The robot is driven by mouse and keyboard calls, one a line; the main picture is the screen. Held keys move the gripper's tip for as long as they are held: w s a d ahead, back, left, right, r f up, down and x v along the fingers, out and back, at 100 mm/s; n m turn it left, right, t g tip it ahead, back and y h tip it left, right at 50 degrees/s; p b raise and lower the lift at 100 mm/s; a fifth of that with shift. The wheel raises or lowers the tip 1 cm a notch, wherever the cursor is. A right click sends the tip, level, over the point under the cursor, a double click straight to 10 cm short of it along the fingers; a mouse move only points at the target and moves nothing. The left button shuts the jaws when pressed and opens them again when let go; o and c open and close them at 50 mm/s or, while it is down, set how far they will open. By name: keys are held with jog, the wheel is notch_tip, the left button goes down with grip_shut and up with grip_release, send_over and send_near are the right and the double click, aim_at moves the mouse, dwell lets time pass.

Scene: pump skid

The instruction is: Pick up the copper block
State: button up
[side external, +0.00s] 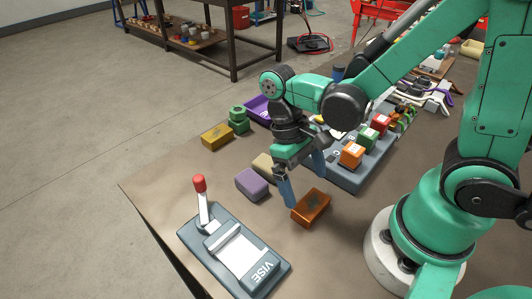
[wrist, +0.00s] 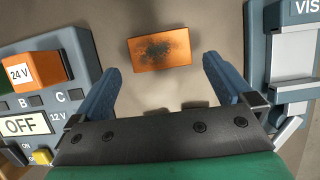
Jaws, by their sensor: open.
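The copper block (side external: 311,208) is an orange-brown box with a dark patch on its top. It lies flat on the brown table (side external: 190,205). In the wrist view the block (wrist: 160,49) is ahead of my fingertips, roughly centred between them and apart from both. My gripper (side external: 304,183) has two blue fingers pointing down beside the block. The gripper (wrist: 160,80) is open, with nothing between its fingers.
A grey vise (side external: 235,250) with a red-knobbed lever stands at the front left. A purple block (side external: 251,185) and a tan block (side external: 265,164) lie left of my gripper. A grey switch panel (side external: 345,178) with coloured blocks is behind and to the right.

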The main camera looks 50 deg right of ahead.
aim_at(311, 203)
jog(key=shift+x, duration=2.3)
jog(key=c, duration=0.8)
jog(key=shift+r, duration=0.15)
notch_tip(311, 203, up, 18)
jog(key=shift+w+a+f, duration=0.45)
jog(key=shift+a+f, duration=1.75)
jog(key=shift+a, duration=0.25)
jog(key=shift+w+a+f, duration=0.5)
jog(key=shift+a+f, duration=1.65)
jog(key=shift+a, duration=0.35)
jog(key=shift+w+a+f, duration=0.45)
jog(key=shift+a+f, duration=1.75)
jog(key=shift+a, duration=0.25)
